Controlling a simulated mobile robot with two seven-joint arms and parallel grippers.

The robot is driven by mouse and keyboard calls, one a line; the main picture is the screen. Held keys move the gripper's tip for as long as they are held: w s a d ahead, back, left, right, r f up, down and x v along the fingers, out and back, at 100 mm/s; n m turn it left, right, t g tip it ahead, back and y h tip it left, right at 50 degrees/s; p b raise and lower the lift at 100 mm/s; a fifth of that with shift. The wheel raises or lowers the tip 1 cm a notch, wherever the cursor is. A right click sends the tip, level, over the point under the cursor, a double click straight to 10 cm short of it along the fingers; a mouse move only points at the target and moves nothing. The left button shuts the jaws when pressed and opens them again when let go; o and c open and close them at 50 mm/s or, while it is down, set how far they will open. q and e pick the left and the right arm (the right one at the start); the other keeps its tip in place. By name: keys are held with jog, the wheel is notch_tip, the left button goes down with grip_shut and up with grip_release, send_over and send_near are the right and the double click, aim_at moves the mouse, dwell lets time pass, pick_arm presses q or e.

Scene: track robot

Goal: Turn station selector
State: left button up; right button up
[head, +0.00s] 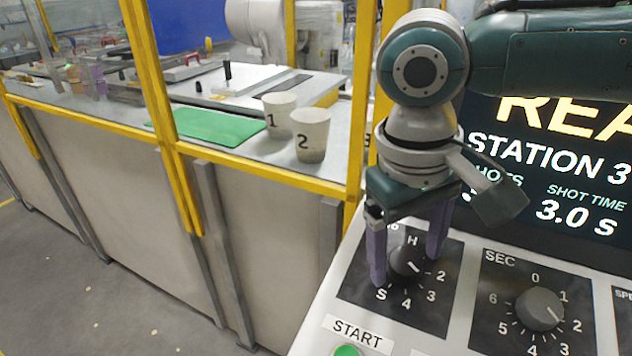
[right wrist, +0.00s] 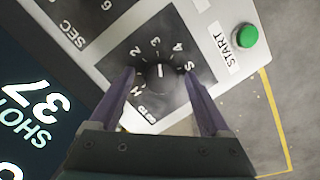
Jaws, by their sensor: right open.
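The station selector is a dark round knob (head: 403,263) on a black dial plate, marked H, 2, 3, 4 and S among others. Its white mark points to about 3, as seen in the right wrist view on the knob (right wrist: 160,75). My right gripper (head: 407,268) is over this plate, open, with one purple finger on each side of the knob. In the right wrist view the open fingers (right wrist: 161,88) also straddle the knob, with visible gaps to it. My left gripper is not in view.
A screen (head: 560,165) behind the dials reads STATION 3 and 3.0 s. A SEC knob (head: 540,308) sits right of the selector. A green START button (head: 347,351) is in front. Yellow posts (head: 150,70), a green mat (head: 212,126) and cups 1 (head: 280,112) and 2 (head: 311,134) stand beyond.

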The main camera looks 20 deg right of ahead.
grip_shut()
dwell(0.6)
